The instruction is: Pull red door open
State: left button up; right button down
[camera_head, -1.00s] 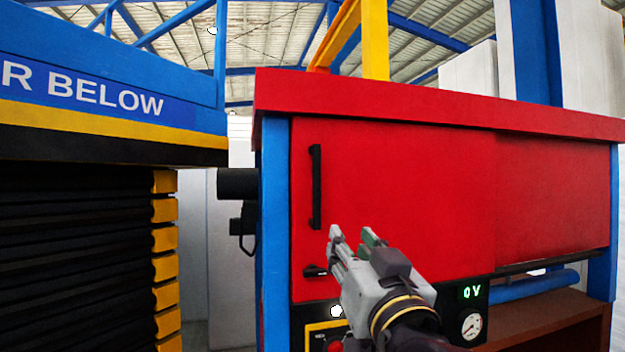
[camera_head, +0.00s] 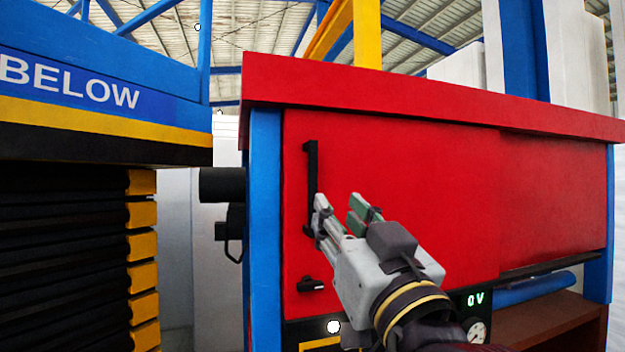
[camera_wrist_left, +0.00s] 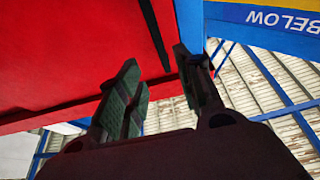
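The red door (camera_head: 410,180) is the flat front of a cabinet and looks closed. Its black vertical bar handle (camera_head: 312,165) is near the door's left edge. My left gripper (camera_head: 341,205) is open and empty, in front of the door, just right of the handle's lower part. One finger overlaps the handle in the head view; I cannot tell whether they touch. In the left wrist view the handle (camera_wrist_left: 154,35) runs between the directions of the two spread fingers (camera_wrist_left: 158,85), ahead of them. My right gripper is not in view.
A small black latch (camera_head: 310,285) sits below the handle. A blue post (camera_head: 265,200) borders the door on the left. A panel with a 0V display (camera_head: 476,300) and gauge is below right. A blue lift with black bellows (camera_head: 60,250) stands at left.

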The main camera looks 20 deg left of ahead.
aim_at(314, 181)
pick_arm(q)
jog(key=p+x, duration=0.4)
jog(key=x, duration=0.8)
jog(key=shift+a, duration=0.1)
jog(key=shift+p+x, duration=0.5)
jog(key=shift+x, duration=0.45)
jog(key=shift+f, duration=0.15)
jog(key=shift+c, duration=0.4)
grip_shut()
